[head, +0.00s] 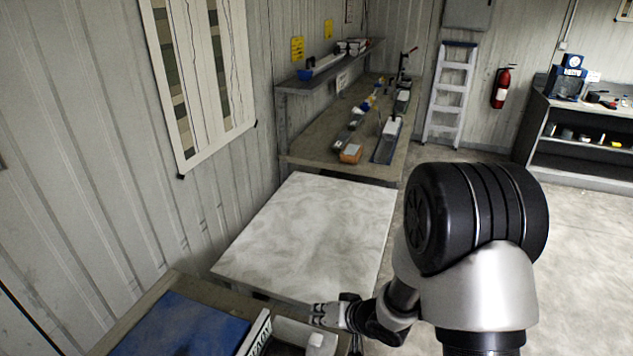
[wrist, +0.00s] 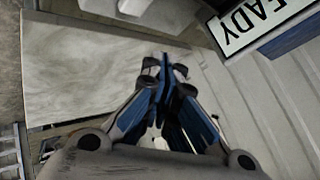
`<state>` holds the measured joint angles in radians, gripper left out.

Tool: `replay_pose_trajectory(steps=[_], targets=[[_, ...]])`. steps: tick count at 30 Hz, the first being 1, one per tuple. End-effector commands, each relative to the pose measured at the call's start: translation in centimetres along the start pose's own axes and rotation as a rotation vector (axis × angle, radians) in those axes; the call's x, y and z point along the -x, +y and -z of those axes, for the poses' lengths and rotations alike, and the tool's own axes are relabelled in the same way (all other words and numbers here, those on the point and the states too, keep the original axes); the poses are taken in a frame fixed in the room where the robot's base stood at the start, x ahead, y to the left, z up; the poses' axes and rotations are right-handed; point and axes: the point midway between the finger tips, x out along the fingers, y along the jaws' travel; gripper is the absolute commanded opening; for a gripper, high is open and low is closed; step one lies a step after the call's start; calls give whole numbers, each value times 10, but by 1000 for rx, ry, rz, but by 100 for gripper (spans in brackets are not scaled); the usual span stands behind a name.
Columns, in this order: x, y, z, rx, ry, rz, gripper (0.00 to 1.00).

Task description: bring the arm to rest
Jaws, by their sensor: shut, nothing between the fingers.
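My gripper (wrist: 165,68) is shut and empty in the wrist view, with its fingertips together. In the head view my gripper (head: 318,314) shows low in the picture, by the front edge of the white marbled table (head: 310,235). It is beside a white box-like thing and a sign with black letters (head: 256,335). My arm comes in from the right, with its large black joint near the middle right. The sign reading "EADY" also shows at the top right of the wrist view (wrist: 262,22).
A blue mat (head: 180,328) lies on the near bench at the lower left. A long bench (head: 340,160) with several tools and a shelf (head: 325,68) stands along the wall. A ladder (head: 451,95), a fire extinguisher (head: 501,88) and a dark shelf unit (head: 580,160) are at the back. The floor at right is clear.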

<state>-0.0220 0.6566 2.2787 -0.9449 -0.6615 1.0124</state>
Motion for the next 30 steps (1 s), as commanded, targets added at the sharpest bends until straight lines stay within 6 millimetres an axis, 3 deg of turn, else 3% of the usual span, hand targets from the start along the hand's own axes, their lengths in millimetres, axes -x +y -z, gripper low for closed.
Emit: replay_pose_trajectory(steps=[5, 10, 15, 20, 24, 30], targets=[[27, 11, 30, 60, 55, -114, 0], [97, 30, 66, 133, 116, -342, 0], [177, 38, 68, 145, 118, -531, 0], [244, 34, 38, 120, 67, -635, 0], [289, 19, -8, 96, -4, -657, 0], [324, -8, -74, 88, -108, -602, 0]])
